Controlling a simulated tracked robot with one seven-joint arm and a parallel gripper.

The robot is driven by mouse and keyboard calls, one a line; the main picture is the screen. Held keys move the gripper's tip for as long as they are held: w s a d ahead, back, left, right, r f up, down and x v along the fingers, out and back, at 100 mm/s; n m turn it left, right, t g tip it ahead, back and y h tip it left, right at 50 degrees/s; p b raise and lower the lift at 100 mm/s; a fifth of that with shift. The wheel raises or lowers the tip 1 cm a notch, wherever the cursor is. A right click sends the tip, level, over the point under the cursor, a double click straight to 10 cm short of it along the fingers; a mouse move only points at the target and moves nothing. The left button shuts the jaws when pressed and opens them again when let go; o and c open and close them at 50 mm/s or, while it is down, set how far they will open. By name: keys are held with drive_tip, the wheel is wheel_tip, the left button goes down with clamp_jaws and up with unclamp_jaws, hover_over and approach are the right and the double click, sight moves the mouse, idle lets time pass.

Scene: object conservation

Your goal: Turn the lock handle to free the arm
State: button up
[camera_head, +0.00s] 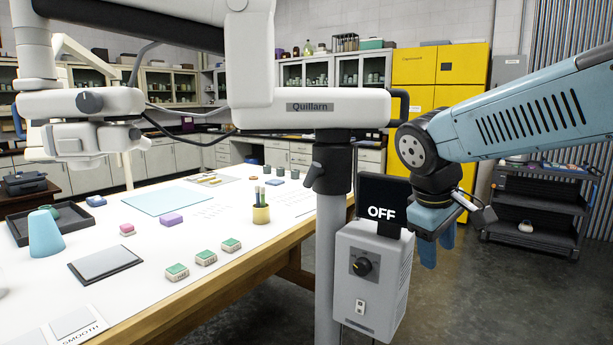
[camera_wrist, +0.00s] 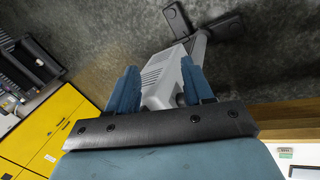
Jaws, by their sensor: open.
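The white microscope arm labelled Quillarn (camera_head: 310,107) spans the upper middle of the head view, on a grey column (camera_head: 328,250). A dark collar (camera_head: 334,158) sits below the arm on the column. A small dark lever (camera_head: 314,177) sticks out from the collar's left side and looks like the lock handle. My gripper (camera_head: 437,254) points down at the right of the column, apart from the lever. It also shows in the wrist view (camera_wrist: 158,68), with its blue fingers spread and nothing held. The lever cannot be made out in the wrist view.
A grey control box (camera_head: 370,280) with a black OFF sign (camera_head: 382,213) stands between my gripper and the column; the box also shows beyond my fingers (camera_wrist: 162,80). A black loop handle (camera_head: 400,106) is at the arm's end. A white worktable (camera_head: 225,265) fills the left.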

drive_tip(key=w+a+n+h, duration=0.3)
drive_tip(key=w+a+n, duration=0.1)
drive_tip(key=w, duration=0.5)
drive_tip(key=n+t+h, duration=0.7)
drive_tip(key=n+t, duration=0.2)
drive_tip(key=n, duration=0.2)
approach(307, 177)
drive_tip(key=x, duration=1.1)
drive_tip(key=shift+d, duration=0.25)
drive_tip(key=shift+c, duration=0.3)
